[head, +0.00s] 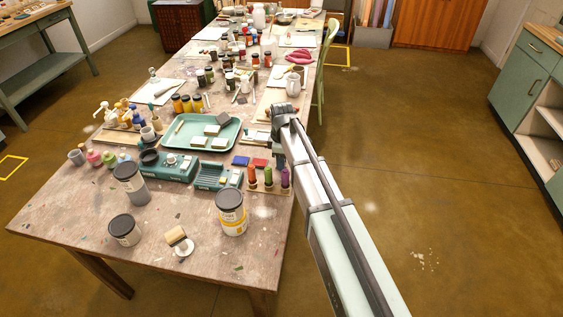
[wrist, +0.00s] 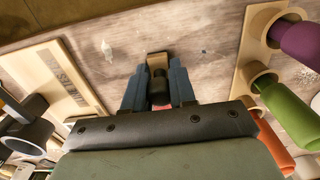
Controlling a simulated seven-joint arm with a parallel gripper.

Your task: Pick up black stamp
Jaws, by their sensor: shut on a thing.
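The black stamp (wrist: 158,88), with a dark handle and a tan block at its far end, sits between the two blue-grey fingers of my gripper (wrist: 158,92) in the wrist view. The fingers are shut on its dark handle. In the head view my gripper (head: 279,158) points down over the right edge of the table, behind the stamp rack. The stamp is not clear there, and whether it touches the table cannot be told.
Orange, green (wrist: 286,108) and purple (wrist: 300,40) stamps stand in a wooden rack (head: 266,187) close by. A teal tray (head: 178,136) and paint cans (head: 231,212) crowd the table. Floor is open right.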

